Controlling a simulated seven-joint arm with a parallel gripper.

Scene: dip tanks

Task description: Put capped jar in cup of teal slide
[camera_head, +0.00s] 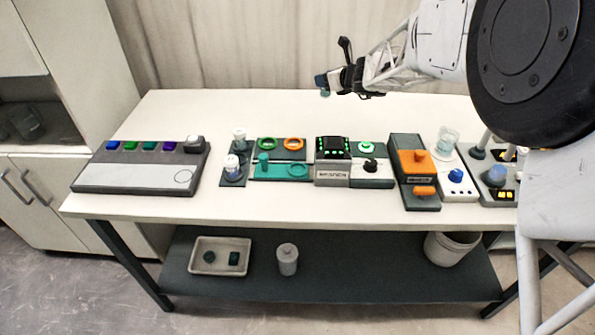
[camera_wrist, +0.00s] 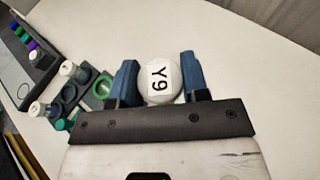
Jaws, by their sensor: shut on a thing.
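My gripper (camera_head: 325,85) is raised above the back of the table, high and clear of the slide. The jar's body is hidden below the lid, and I cannot make the jar out in the head view. The teal slide (camera_head: 281,178) lies on a dark base left of the table's middle. It has an upright teal knob (camera_head: 263,157) at its left and a round ring-shaped cup (camera_head: 297,170) at its right.
Two other white-capped jars (camera_head: 239,133) (camera_head: 232,163) stand left of the slide. Behind it are a green ring (camera_head: 268,143) and an orange ring (camera_head: 294,144). A grey box with a display (camera_head: 332,172) stands close on its right. The table's back strip is clear.

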